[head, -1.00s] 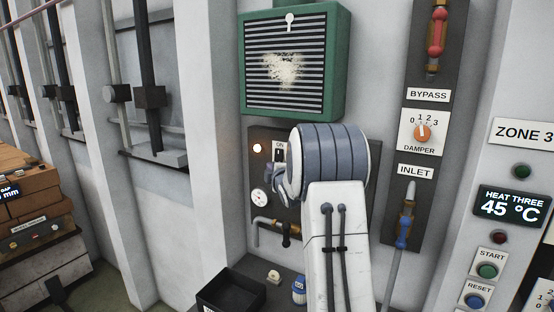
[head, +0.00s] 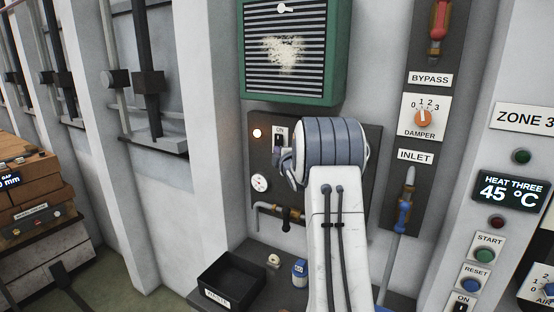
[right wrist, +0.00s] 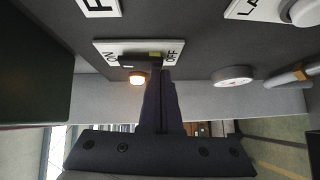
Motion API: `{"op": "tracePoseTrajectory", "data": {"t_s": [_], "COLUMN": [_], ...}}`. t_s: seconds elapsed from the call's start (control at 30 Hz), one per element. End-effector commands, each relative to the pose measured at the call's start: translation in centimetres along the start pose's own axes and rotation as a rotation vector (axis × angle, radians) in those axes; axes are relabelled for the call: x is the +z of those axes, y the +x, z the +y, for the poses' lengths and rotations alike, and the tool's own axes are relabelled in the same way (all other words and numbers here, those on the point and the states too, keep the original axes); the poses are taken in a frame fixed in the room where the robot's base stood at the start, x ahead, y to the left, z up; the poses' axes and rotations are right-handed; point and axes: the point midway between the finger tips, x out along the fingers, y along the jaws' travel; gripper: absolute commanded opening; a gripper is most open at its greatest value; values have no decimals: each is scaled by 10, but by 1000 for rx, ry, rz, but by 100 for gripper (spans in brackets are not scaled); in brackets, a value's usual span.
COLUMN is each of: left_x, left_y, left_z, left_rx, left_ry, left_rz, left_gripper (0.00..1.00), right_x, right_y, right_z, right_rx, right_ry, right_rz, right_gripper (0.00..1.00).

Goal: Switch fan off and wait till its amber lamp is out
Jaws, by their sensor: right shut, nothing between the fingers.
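The fan (head: 286,52) is behind a green-framed louvred grille high on the wall. Its switch plate (head: 280,130), marked ON, is on the dark panel below. The right wrist view shows the plate (right wrist: 110,47) with ON at left and OFF at right; which way the switch is set I cannot tell. The lamp (head: 257,133) left of the plate is lit, and glows amber in the right wrist view (right wrist: 138,78). My right gripper (right wrist: 160,74) is shut and empty, its fingertips close in front of the plate; contact is unclear. In the head view my right arm hides part of the panel.
A gauge (head: 261,182) and a pipe with a black valve (head: 286,218) sit below the switch. A black tray (head: 231,284) and a small blue container (head: 299,271) stand underneath. The damper dial (head: 423,118) and ZONE 3 controls are to the right.

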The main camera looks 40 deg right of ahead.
Motion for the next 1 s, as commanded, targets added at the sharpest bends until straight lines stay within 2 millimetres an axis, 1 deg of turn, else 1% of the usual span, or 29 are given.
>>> {"op": "tracePoseTrajectory", "data": {"t_s": [0.03, 0.07, 0.1, 0.13, 0.27, 0.37, 0.47, 0.67, 0.73, 0.8, 1.0], "left_x": [1, 2, 1, 1, 0, 1, 1, 3, 4, 4, 5], "left_y": [19, 24, 13, 12, 11, 15, 25, 58, 69, 77, 97], "left_z": [-1, -2, -1, -1, -1, -1, -2, -4, -5, -6, -7], "left_rx": [0, 0, 0, 0, 0, 0, 0, 0, 0, 0, 0], "left_ry": [-2, -2, -2, -2, -2, -3, -4, -7, -6, -6, -4], "left_rz": [0, -1, -2, -1, 0, 0, 0, 0, 0, -1, 0], "left_gripper": [50, 50, 50, 50, 50, 50, 50, 50, 50, 50, 50], "right_x": [2, 3, 2, 2, 2, 1, -2, -14, -18, -16, -15], "right_y": [2, 2, 1, 1, 1, 0, -3, -18, -24, -43, -87], "right_z": [-10, -10, -1, 0, 0, -2, -7, -17, -20, -21, -27], "right_rx": [15, 22, 18, 17, 16, 16, 17, 19, 20, 19, 19], "right_ry": [-12, -19, -17, -16, -16, -16, -17, -16, -16, -16, -16], "right_rz": [-1, -1, -1, -1, -1, -1, -2, -8, -11, -14, -14], "right_gripper": [0, 0, 0, 0, 0, 0, 0, 0, 0, 0, 0]}}
